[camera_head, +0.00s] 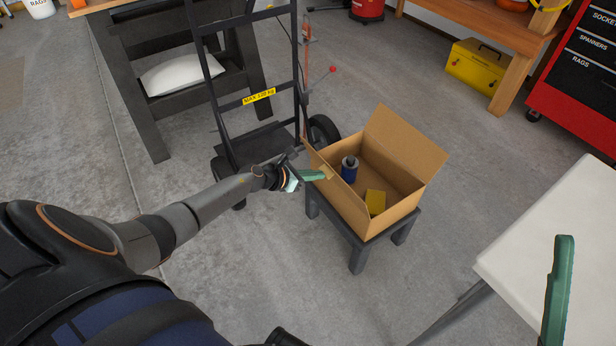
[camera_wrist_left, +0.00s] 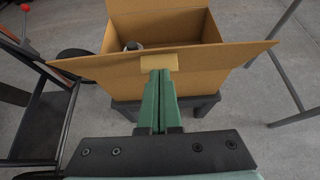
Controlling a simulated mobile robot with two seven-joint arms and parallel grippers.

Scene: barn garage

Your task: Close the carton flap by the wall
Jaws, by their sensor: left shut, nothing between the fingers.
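The open brown carton (camera_head: 372,218) stands on a low dark stool. One flap (camera_head: 405,143) stands up on its far right side. The near left flap (camera_head: 318,160) leans outward by my left gripper, and it spans the left wrist view (camera_wrist_left: 205,63) with a tan tab at its middle. My left gripper (camera_head: 324,174) is shut and empty, its green fingertips (camera_wrist_left: 160,72) at that tab; I cannot tell whether they touch. A green finger of my right gripper (camera_head: 559,292) shows at lower right.
A black hand truck (camera_head: 259,98) stands just left of the carton. A white table (camera_head: 565,235) is at right. A yellow toolbox (camera_head: 478,66) and a red tool cabinet (camera_head: 585,75) are farther back. Bare floor lies between the carton and the cabinet.

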